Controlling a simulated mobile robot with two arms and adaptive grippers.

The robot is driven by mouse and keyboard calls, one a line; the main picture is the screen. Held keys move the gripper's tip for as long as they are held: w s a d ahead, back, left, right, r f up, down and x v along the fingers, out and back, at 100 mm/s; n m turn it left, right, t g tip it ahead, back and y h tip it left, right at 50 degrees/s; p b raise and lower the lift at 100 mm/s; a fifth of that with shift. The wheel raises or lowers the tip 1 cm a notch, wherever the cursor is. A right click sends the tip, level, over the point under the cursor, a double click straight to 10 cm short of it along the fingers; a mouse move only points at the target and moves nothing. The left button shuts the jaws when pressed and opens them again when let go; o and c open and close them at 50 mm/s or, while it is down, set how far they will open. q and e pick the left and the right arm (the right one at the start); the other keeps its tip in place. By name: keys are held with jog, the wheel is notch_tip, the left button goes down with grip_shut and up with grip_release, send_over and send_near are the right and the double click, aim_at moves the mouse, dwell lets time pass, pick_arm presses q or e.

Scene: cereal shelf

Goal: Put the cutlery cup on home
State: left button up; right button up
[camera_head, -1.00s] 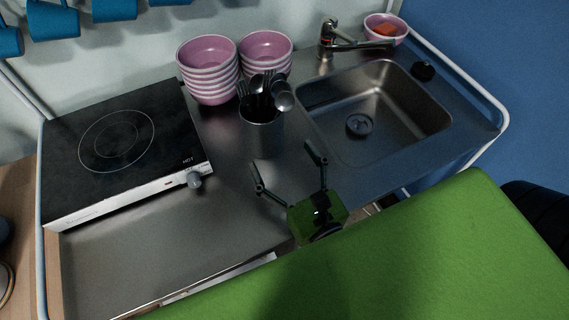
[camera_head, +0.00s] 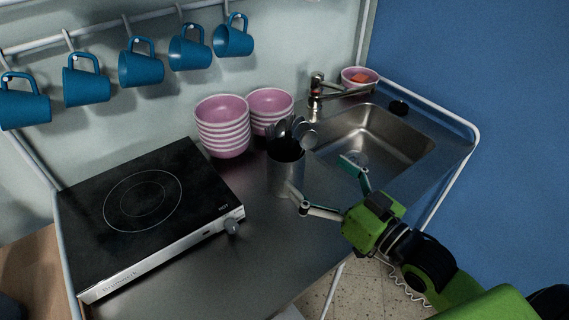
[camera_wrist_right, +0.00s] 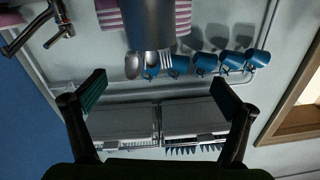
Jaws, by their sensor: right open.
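The cutlery cup (camera_head: 285,177) is a grey metal cylinder with spoons and forks in it. It stands upright on the steel counter, left of the sink. It also shows at the top of the right wrist view (camera_wrist_right: 155,22), which looks upside down, with its cutlery pointing downward. My right gripper (camera_head: 327,184) is open and empty, just right of the cup. One fingertip is near the cup's lower right side and the other is over the sink's edge. I cannot tell whether it touches the cup. My left gripper is out of view. No spot marked home can be made out.
A black hob (camera_head: 145,203) fills the left of the counter. Stacked pink bowls (camera_head: 222,128) stand behind the cup. The sink (camera_head: 388,140) and tap (camera_head: 316,95) are at the right. Blue mugs (camera_head: 141,68) hang on a wall rail. Bare counter (camera_head: 262,235) lies in front.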

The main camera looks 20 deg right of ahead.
jog(key=d+n, duration=0.1)
jog(key=p, duration=0.2)
send_near(287, 138)
jog(key=shift+h, duration=0.4)
jog(key=x, duration=0.4)
jog(key=shift+w+a+r, duration=0.15)
jog(key=shift+w+a, duration=0.05)
jog(key=shift+a, duration=0.1)
jog(key=shift+w+a, duration=0.2)
jog(key=shift+w, duration=0.3)
jog(key=p+x, duration=0.1)
jog(key=x, duration=0.4)
jog(key=shift+p, duration=0.3)
jog(key=shift+w+f, duration=0.15)
jog(key=shift+f, duration=0.1)
jog(key=shift+c, duration=1.4)
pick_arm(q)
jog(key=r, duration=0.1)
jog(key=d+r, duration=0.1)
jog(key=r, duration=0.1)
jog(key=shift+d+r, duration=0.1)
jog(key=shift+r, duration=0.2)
pick_arm(e)
jog(key=shift+r, duration=0.15)
jog(key=c, duration=1.4)
jog(key=shift+o, duration=0.2)
